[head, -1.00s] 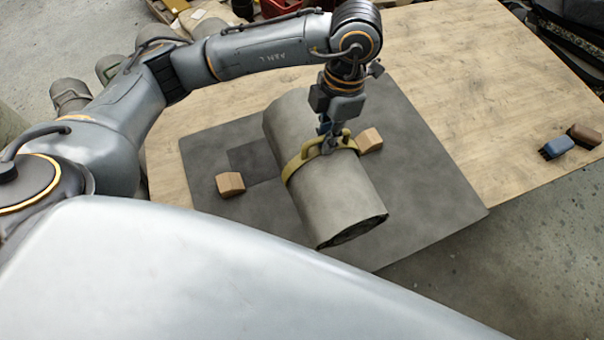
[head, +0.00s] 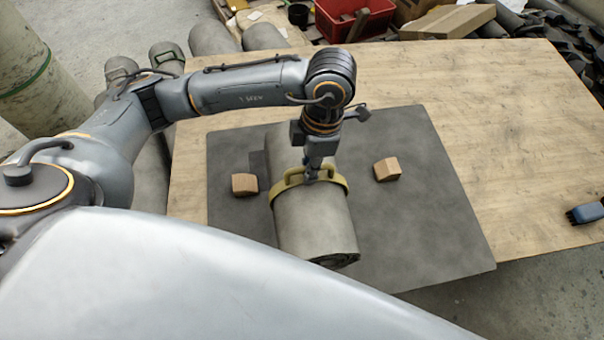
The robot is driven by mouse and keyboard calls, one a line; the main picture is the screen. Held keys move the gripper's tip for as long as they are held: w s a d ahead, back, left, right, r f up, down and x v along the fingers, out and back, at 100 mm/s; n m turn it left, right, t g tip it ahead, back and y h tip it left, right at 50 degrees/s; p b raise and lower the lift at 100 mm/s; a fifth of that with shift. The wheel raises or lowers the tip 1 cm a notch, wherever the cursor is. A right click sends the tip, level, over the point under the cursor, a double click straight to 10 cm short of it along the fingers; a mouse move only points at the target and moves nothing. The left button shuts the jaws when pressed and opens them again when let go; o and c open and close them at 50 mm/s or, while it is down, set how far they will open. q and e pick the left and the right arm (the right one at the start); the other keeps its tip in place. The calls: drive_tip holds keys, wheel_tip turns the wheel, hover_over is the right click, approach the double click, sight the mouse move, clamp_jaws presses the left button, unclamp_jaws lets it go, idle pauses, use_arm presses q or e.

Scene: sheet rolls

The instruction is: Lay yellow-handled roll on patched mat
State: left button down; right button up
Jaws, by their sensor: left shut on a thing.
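The yellow-handled roll (head: 312,220) is a grey sheet roll with a yellow band and handle (head: 338,181) around its middle. It is over the dark grey patched mat (head: 430,215) on the wooden table. Whether it touches the mat I cannot tell. A darker patch (head: 257,162) shows beside the roll's left side, partly hidden by the roll. My left gripper (head: 318,174) is shut on the yellow handle from above. Two wooden wedge blocks lie on the mat, one left (head: 245,184) and one right (head: 387,169) of the roll. My right gripper is not in view.
A blue brush (head: 585,213) lies at the table's right edge. Behind the table stand a red crate (head: 354,20), a cardboard box (head: 447,22) and dark scrap. Other rolls stand at the left, one with a green band (head: 28,75).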

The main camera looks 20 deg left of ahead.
sight(327, 161)
use_arm(q)
drive_tip(key=w+f, duration=0.2)
drive_tip(key=w+f+p, duration=0.1)
drive_tip(key=w, duration=0.2)
drive_tip(key=w+f, duration=0.2)
drive_tip(key=shift+w+d+f, duration=0.15)
drive_tip(key=shift+d+f, duration=0.2)
drive_tip(key=shift+d, duration=0.05)
drive_tip(key=f, duration=0.1)
drive_tip(key=w+f+p, duration=0.1)
drive_tip(key=f, duration=0.1)
drive_tip(key=shift+p, duration=0.3)
drive_tip(key=shift+f, duration=0.6)
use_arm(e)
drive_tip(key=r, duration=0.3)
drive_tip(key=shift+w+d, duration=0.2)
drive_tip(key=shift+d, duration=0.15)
use_arm(q)
drive_tip(key=shift+f, duration=0.15)
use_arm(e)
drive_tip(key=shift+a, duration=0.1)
use_arm(q)
drive_tip(key=c, duration=1.5)
unclamp_jaws()
drive_tip(key=shift+s+f, duration=0.1)
drive_tip(key=shift+f, duration=0.05)
drive_tip(key=shift+c, duration=0.2)
drive_tip(key=shift+o, duration=0.7)
